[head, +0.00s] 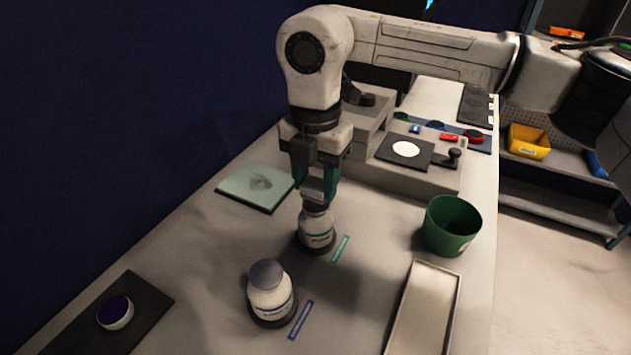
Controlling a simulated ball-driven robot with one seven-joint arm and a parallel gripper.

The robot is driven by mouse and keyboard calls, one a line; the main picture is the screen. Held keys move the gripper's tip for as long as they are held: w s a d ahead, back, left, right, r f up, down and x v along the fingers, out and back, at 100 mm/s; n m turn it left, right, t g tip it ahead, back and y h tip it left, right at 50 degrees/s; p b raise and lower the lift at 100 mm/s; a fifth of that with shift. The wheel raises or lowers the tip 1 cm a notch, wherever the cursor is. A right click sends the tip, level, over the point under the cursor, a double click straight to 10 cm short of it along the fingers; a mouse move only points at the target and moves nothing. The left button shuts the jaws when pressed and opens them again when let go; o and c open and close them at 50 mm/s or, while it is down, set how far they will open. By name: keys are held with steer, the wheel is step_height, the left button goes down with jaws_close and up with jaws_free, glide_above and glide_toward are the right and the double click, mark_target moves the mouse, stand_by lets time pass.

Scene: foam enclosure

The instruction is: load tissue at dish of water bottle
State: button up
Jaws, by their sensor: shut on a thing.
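My gripper (317,190) points down with teal fingers, shut on a small pale grey piece between them. It is directly above a white bottle with a green label (318,232). The fingers hide part of this bottle's top, so I cannot tell whether the piece is its cap or touches it. A second white bottle, with a blue label (270,300) and a grey top, stands nearer and to the left. A small round dish (115,313) with dark blue inside sits on a black mat (75,338) at the lower left. I cannot make out which thing is the tissue.
A pale green pad (228,188) with a grey mark lies left of my gripper. A green bin (440,238) and a long white tray (450,300) stand at the right. A grey stepped unit with a black plate (425,148) and white disc is behind. Blue wall at left.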

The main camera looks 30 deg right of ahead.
mark_target(317, 183)
steer(key=shift+r+p, duration=0.95)
steer(key=shift+r, duration=1.05)
steer(key=shift+f, duration=0.1)
